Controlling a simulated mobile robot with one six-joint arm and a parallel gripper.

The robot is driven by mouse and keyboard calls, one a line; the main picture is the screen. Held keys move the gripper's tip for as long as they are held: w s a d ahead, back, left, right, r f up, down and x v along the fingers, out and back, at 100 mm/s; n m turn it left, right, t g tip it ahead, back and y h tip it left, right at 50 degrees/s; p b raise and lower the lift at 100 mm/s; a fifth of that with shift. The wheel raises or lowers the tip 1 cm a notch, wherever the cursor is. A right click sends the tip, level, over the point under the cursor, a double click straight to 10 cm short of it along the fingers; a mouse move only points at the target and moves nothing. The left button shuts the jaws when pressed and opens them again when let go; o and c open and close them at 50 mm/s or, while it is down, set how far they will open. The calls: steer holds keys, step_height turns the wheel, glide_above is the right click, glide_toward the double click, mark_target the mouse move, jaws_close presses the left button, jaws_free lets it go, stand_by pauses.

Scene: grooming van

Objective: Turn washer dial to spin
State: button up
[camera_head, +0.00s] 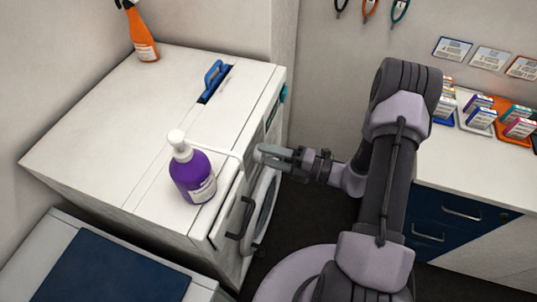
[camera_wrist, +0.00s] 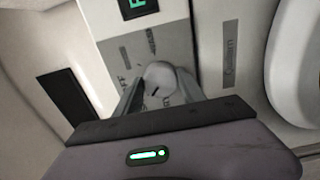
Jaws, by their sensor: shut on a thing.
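The white washer (camera_head: 110,130) stands at the left in the head view, its front facing right toward my arm. My gripper (camera_head: 262,152) is at the upper part of that front. In the wrist view the dial (camera_wrist: 159,77), a pale round knob with a dark pointer mark, sits between the fingertips of my gripper (camera_wrist: 158,84). The fingers are shut on it from both sides. A grey label panel (camera_wrist: 150,48) lies behind the dial; its words are partly hidden and too blurred to read. In the head view the dial is hidden.
A purple pump bottle (camera_head: 192,172) stands on the washer top near its front edge. An orange spray bottle (camera_head: 141,35) stands at the back. The washer's round door (camera_head: 262,205) is below my gripper. A counter with blue drawers (camera_head: 450,215) is at the right.

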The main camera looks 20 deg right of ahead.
steer(key=o, duration=1.4)
steer(key=shift+d, duration=0.1)
steer(key=p+v, duration=0.1)
steer(key=v, duration=1.6)
steer(key=shift+s+d, duration=0.1)
steer(key=shift+s, duration=0.05)
